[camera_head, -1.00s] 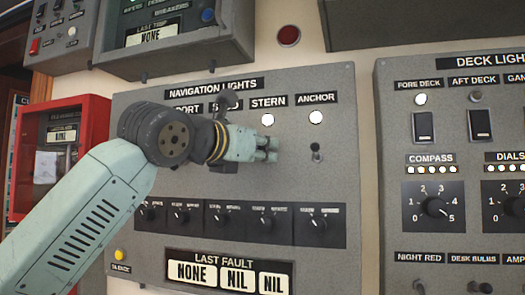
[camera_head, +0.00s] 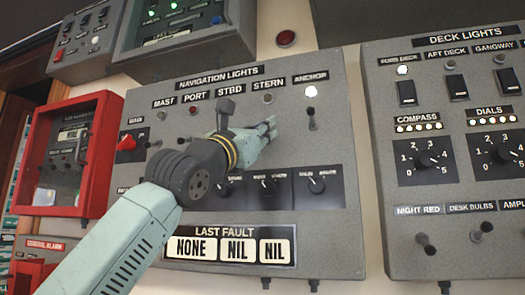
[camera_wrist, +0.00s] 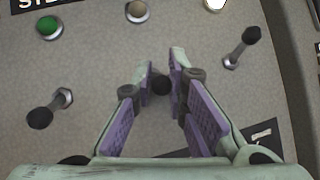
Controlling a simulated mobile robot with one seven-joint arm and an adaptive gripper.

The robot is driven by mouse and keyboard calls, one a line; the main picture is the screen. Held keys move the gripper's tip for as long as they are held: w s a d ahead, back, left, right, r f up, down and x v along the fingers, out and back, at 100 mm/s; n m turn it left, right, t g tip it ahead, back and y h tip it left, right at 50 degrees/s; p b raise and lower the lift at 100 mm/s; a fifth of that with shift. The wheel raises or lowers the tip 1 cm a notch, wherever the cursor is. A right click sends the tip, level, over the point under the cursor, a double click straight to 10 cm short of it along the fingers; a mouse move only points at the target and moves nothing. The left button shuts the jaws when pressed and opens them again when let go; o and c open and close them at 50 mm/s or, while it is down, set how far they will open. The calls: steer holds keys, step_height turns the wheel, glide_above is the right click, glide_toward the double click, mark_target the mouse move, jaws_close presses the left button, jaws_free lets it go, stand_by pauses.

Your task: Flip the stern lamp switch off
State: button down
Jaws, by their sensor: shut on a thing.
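The navigation lights panel (camera_head: 300,215) is grey, with a row of lamps over toggle switches. The stern lamp (camera_head: 267,98) is dark; it also shows unlit in the wrist view (camera_wrist: 137,11). My gripper (camera_head: 271,128) is just below this lamp. In the wrist view, my gripper's fingertips (camera_wrist: 161,70) are closed about the dark knob of the stern switch (camera_wrist: 161,85). The fingers hide most of this switch, so its tilt cannot be told. In the head view it is hidden behind my gripper.
The anchor switch (camera_head: 312,117) stands close right of my gripper, under its lit anchor lamp (camera_head: 311,92). A starboard switch (camera_wrist: 50,108) and green lamp (camera_wrist: 48,27) lie left in the wrist view. Dimmer knobs (camera_head: 317,186) sit below. The deck lights panel (camera_head: 375,230) is at right.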

steer(key=shift+d+f+m+h+b, duration=0.25)
steer(key=shift+m+h+b, duration=0.15)
steer(key=shift+h+b, duration=0.4)
steer(key=c, duration=1.6)
jaws_free()
steer(key=shift+a, duration=0.1)
steer(key=v, duration=1.2)
